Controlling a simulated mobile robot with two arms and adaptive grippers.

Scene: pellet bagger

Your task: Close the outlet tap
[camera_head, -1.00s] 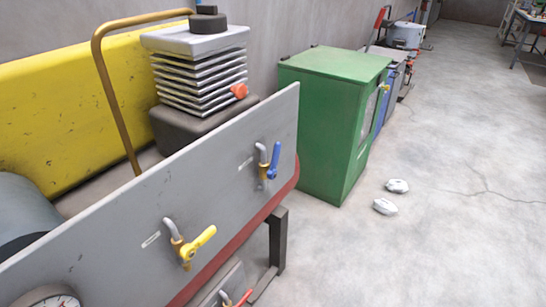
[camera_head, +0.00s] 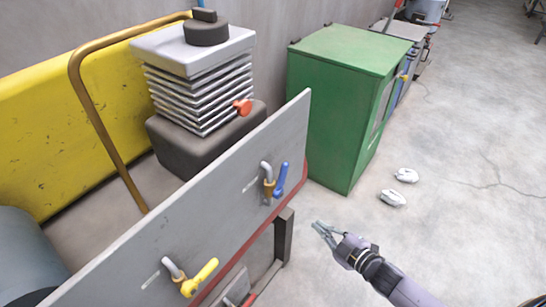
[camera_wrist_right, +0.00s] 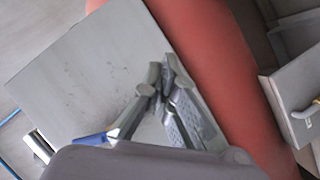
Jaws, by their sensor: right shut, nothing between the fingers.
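A grey panel (camera_head: 225,215) carries a tap with a blue lever (camera_head: 281,180) near its right end and a tap with a yellow lever (camera_head: 200,277) nearer to me. A red-handled tap (camera_head: 248,299) shows partly at the bottom edge. The tap labels are too small to read, so I cannot tell which is the outlet tap. My right gripper (camera_head: 322,230) is shut and empty, right of the panel and apart from the blue lever. In the right wrist view its fingers (camera_wrist_right: 162,82) appear before the panel, and part of the blue lever (camera_wrist_right: 92,138) shows behind the gripper body. My left gripper is out of view.
A finned grey block (camera_head: 200,95) with an orange knob stands behind the panel. A yellow housing (camera_head: 50,130) and a bent brass-coloured pipe (camera_head: 80,85) are at left. A green cabinet (camera_head: 335,110) stands beyond. Two small white objects (camera_head: 393,198) lie on open floor.

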